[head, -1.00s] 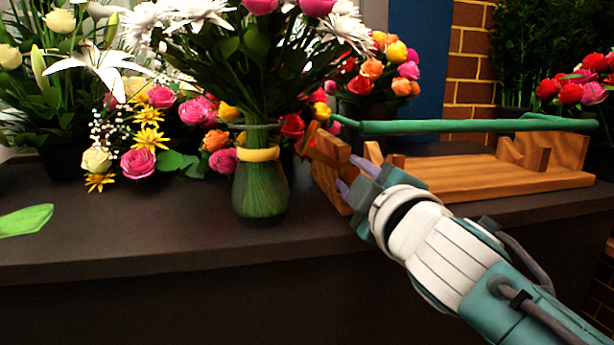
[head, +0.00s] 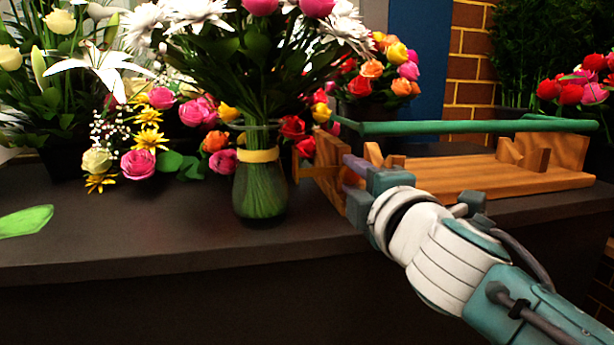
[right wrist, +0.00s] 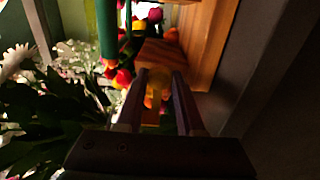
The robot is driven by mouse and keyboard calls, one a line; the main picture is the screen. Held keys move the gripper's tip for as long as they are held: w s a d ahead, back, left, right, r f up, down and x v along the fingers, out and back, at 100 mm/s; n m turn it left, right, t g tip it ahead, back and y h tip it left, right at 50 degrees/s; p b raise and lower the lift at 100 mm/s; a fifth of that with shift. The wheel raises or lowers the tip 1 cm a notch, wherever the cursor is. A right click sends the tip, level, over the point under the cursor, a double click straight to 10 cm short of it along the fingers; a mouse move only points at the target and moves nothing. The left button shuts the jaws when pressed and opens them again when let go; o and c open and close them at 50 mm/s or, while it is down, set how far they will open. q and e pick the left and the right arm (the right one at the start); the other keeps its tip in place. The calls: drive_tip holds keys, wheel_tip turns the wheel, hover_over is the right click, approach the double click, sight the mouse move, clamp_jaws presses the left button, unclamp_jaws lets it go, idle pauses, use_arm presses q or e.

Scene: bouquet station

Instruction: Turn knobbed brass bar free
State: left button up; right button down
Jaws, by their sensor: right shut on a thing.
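The brass bar (head: 318,172) shows at the left end of a wooden cradle (head: 470,175) in the head view, lying nearly level, with a knob-like block at its left end. My right gripper (head: 352,170) is at the bar's right part, against the cradle's left end. In the right wrist view the yellow bar (right wrist: 156,88) sits between the two fingers of the right gripper (right wrist: 158,95), which is shut on it. The fingers hide part of the bar. My left gripper is in neither view.
A green rod (head: 440,127) lies across the top of the cradle. A glass vase (head: 260,190) of flowers with a yellow band stands close to the left of the bar. A green leaf (head: 25,221) lies on the dark counter (head: 130,225), whose front left is mostly bare.

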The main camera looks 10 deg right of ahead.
idle(0.3)
drive_tip(key=c, duration=0.5)
unclamp_jaws()
drive_tip(key=shift+c, duration=0.2)
drive_tip(key=s+p, duration=0.1)
drive_tip(key=s, duration=0.9)
drive_tip(key=shift+d+p, duration=0.2)
drive_tip(key=shift+p, duration=0.2)
